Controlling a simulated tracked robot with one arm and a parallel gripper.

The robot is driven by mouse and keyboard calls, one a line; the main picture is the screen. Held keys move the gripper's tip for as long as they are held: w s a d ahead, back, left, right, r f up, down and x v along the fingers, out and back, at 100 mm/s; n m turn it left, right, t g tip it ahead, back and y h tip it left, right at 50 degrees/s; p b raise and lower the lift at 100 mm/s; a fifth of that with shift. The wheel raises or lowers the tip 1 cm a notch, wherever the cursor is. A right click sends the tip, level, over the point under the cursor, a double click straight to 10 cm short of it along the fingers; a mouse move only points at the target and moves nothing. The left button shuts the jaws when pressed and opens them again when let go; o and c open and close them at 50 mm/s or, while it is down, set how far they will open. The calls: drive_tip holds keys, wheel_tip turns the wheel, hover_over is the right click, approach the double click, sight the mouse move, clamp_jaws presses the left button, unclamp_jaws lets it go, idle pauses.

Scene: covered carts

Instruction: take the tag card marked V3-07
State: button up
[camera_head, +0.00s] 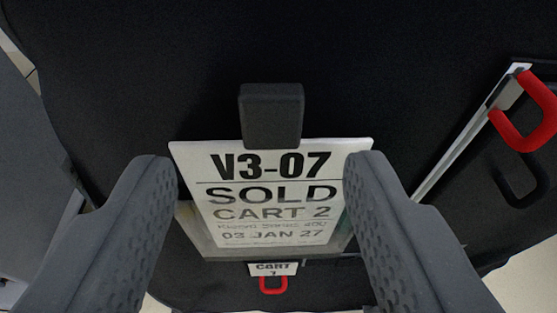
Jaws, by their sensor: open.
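The white tag card marked V3-07 (270,205) is in the middle of the head view. It also reads SOLD, CART 2 and 03 JAN 27. A dark block (272,115) sits at the card's top edge; whether it clips the card cannot be told. My gripper (258,180) is open, with one textured grey finger on each side of the card. The fingers overlap the card's left and right edges in the picture; I cannot tell whether they touch it.
A black cover (200,60) fills the background. A small label reading CART 1 (272,269) is below the card, with a red loop (273,286) under it. At right are a larger red handle (528,125) and a pale metal-like strip (462,150).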

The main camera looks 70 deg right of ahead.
sight(278, 112)
drive_tip(key=shift+s+r+x, duration=0.1)
drive_tip(key=shift+s+x, duration=0.05)
drive_tip(key=shift+x, duration=1.5)
drive_tip(key=shift+s+r+x, duration=0.15)
drive_tip(key=shift+x, duration=1.45)
drive_tip(key=shift+d+r, duration=0.1)
drive_tip(key=shift+d, duration=0.05)
clamp_jaws()
